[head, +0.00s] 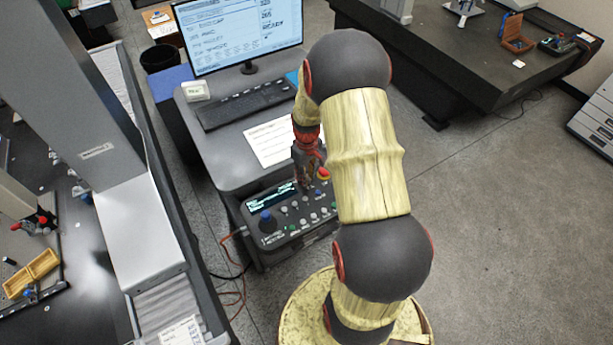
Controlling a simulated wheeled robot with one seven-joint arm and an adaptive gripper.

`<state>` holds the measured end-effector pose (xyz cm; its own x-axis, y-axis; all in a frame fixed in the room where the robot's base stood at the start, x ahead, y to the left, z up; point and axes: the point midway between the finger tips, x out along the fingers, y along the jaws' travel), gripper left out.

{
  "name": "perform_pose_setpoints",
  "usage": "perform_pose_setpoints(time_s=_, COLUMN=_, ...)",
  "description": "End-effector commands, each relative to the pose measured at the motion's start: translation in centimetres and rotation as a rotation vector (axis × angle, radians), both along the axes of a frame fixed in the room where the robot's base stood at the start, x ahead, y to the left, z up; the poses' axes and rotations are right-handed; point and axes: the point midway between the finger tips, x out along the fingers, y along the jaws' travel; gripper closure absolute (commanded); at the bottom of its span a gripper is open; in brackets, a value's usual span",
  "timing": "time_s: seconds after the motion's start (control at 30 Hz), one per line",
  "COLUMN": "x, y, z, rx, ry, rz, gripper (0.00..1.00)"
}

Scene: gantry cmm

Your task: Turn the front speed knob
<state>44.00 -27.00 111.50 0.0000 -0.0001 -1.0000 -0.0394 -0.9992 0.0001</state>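A dark control box (278,236) with a small lit screen (272,193) sits at the front of the desk. A blue-topped stick (267,216) stands on its left part, and several small light and green buttons or knobs (304,226) cover its sloped face. I cannot tell which of these is the front speed knob; it may be hidden. My gripper (309,186) hangs down over the back right of the box, next to a red and yellow stop button (323,173). Its fingertips are small and dark, so their opening and any contact are unclear. My arm hides the box's right side.
Behind the box are a paper sheet (270,142), a keyboard (245,103) and a monitor (238,35) on the desk. A large grey machine (150,240) stands close on the left. Red cables (236,285) hang at the desk's left. Floor on the right is clear.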

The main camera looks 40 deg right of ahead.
Motion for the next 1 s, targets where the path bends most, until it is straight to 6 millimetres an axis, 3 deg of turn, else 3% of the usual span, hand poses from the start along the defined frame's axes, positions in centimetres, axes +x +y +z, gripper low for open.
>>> perform_pose_setpoints(time_s=0.37, x=0.00, y=0.01, z=0.01, rx=0.000, ry=0.000, rz=0.000, gripper=1.00)
perform_pose_setpoints(time_s=0.73, x=0.02, y=0.00, z=-0.04, rx=0.000, ry=0.000, rz=-0.040, gripper=1.00)
perform_pose_setpoints(time_s=1.0, x=0.00, y=0.01, z=-0.16, rx=0.000, ry=0.000, rz=-0.203, gripper=1.00)
